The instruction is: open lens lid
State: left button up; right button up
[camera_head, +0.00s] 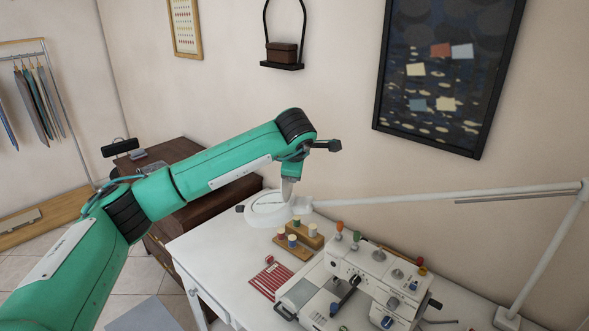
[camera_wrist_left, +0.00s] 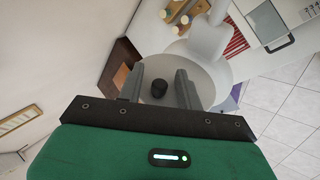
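The magnifier lamp's round white head (camera_head: 262,222) hangs over the white table in the head view, at the end of a long pale arm. Its round pale lid (camera_wrist_left: 208,75) fills the middle of the left wrist view. A small black knob (camera_wrist_left: 159,89) shows there, and a dark knob (camera_head: 240,208) sticks out at the head's left edge. My left gripper (camera_head: 288,191) points down over the lamp head. In the wrist view its two grey fingers (camera_wrist_left: 158,92) stand apart, with the black knob between them; contact is not visible. My right gripper is in neither view.
The white table (camera_head: 222,257) holds a wooden spool stand (camera_head: 304,234), a red striped piece (camera_head: 270,281) and a sewing machine (camera_head: 375,285) to the right. The lamp arm (camera_head: 450,197) crosses behind them. A dark brown cabinet (camera_head: 165,155) stands at the back left.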

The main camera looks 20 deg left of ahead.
pick_arm(q)
jog(key=shift+r, duration=0.1)
jog(key=shift+s+d+r+b, duration=0.15)
jog(key=shift+s+r+b, duration=0.1)
jog(key=shift+b, duration=0.05)
jog(key=b+v, duration=0.4)
jog(key=v, duration=0.9)
jog(key=shift+w, duration=0.1)
